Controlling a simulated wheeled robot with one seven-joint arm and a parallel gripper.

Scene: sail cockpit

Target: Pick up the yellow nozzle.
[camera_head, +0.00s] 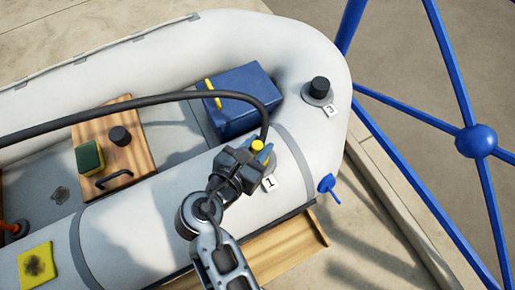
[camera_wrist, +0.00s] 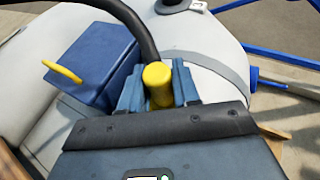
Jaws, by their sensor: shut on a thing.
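The yellow nozzle (camera_head: 257,146) is a short yellow cylinder at the end of a thick black hose (camera_head: 178,97). In the wrist view the nozzle (camera_wrist: 158,85) stands between the two blue fingers of my gripper (camera_wrist: 160,92). My gripper (camera_head: 262,153) is shut on the nozzle, over the near tube of the grey inflatable boat (camera_head: 150,221), beside the label marked 1 (camera_head: 270,184). The nozzle's lower end is hidden by my gripper, so I cannot tell whether it touches what is below.
A blue box (camera_head: 240,103) with a yellow handle lies behind my gripper. A wooden board (camera_head: 122,158) holds a green-yellow sponge (camera_head: 89,156) and a black knob (camera_head: 120,136). A black valve cap (camera_head: 319,89) sits near label 3. Blue bars (camera_head: 457,70) stand at the right.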

